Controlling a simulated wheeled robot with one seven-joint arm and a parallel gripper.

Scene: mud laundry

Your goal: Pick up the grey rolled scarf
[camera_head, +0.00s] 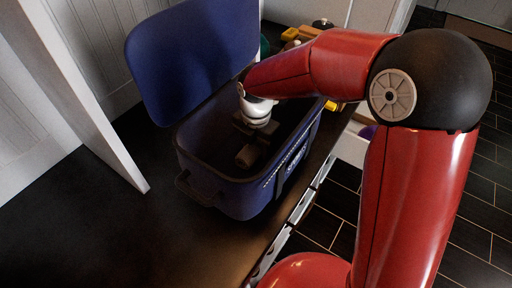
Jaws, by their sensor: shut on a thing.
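A blue cooler box (245,198) with its lid (195,58) raised stands on a dark bench top. My gripper (251,140) reaches down into the box from above and is partly lost in shadow. A grey-brown rolled thing (246,156), which looks like the grey rolled scarf, is inside the box right at my fingertips. My gripper is shut on it. The exact contact and whether the scarf touches the box floor are too dark to tell.
The box walls surround my gripper closely. A white post (95,110) stands left of the box. Yellow and other small items (290,34) lie behind it, partly hidden by my arm. The dark bench top (90,235) is clear at the front left.

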